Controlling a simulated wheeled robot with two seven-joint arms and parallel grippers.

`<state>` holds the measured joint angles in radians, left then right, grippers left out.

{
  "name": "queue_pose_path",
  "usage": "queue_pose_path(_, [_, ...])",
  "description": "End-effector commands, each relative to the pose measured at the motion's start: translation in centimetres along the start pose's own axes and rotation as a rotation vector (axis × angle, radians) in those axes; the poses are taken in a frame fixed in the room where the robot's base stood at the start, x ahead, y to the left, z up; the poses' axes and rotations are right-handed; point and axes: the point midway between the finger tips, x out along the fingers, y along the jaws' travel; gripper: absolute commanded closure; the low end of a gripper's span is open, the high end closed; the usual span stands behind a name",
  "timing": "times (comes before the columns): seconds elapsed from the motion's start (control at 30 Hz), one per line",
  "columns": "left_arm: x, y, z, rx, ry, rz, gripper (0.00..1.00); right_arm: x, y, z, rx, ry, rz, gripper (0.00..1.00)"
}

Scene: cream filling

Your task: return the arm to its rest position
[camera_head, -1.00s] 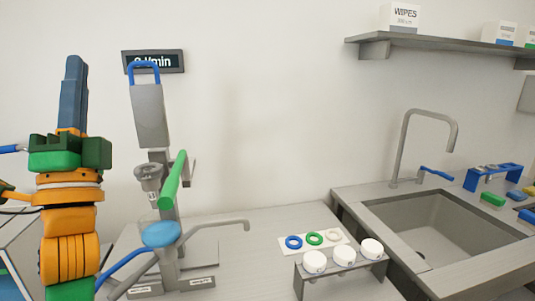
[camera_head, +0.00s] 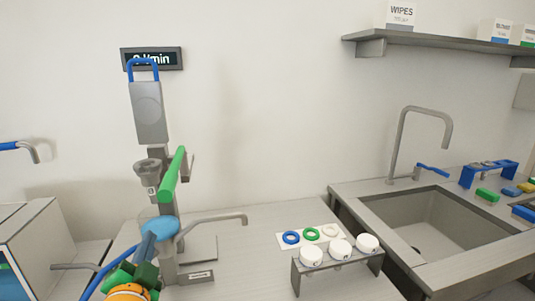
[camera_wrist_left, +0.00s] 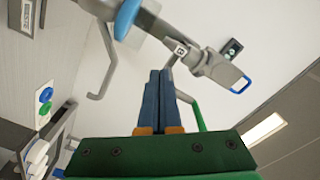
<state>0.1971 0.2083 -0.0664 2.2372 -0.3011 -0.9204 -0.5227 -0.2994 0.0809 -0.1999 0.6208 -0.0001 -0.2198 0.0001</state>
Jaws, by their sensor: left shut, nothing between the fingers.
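My left gripper (camera_head: 151,240) is low at the left of the head view, in front of the filling machine's light-blue round part (camera_head: 163,226). Its green body and orange wrist show at the bottom edge. In the left wrist view its two blue fingers (camera_wrist_left: 160,76) lie together with nothing between them. They point toward the machine, with the green handle (camera_wrist_left: 197,113) beyond them; I cannot tell how close they are. My right gripper is not in view.
The machine's grey column (camera_head: 150,112) stands against the wall. A rack with white-capped jars (camera_head: 340,249) and a card of coloured rings (camera_head: 312,233) stand right of it. The sink (camera_head: 435,228) lies further right. A grey box (camera_head: 35,240) is at left. The bench between machine and rack is clear.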

Motion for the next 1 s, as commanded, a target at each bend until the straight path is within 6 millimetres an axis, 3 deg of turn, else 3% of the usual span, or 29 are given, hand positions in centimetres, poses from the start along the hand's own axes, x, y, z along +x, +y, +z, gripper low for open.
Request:
queue_pose_path(0.03, [-1.4, 3.7, 2.4, -0.065, -0.077, 0.113, 1.00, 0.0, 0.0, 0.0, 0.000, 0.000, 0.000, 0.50])
queue_pose_path(0.1, [-4.2, 8.8, 5.8, -0.170, -0.211, 0.277, 1.00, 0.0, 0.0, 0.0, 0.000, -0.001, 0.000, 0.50])
queue_pose_path(0.2, [-8.9, 14.2, 9.4, -0.288, -0.393, 0.456, 1.00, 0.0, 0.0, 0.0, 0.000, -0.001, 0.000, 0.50])
queue_pose_path(0.4, [-18.6, 20.5, 13.7, -0.441, -0.714, 0.697, 1.00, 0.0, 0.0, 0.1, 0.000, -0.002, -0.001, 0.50])
queue_pose_path(0.6, [-27.8, 23.4, 15.9, -0.535, -1.010, 0.859, 1.00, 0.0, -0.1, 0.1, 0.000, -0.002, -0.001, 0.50])
queue_pose_path(0.8, [-26.9, 29.7, 20.1, -0.510, -1.035, 0.876, 1.00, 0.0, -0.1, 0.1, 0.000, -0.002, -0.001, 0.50])
queue_pose_path(1.0, [-29.1, 36.1, 25.8, -0.483, -1.077, 0.905, 1.00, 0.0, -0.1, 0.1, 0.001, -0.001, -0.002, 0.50])
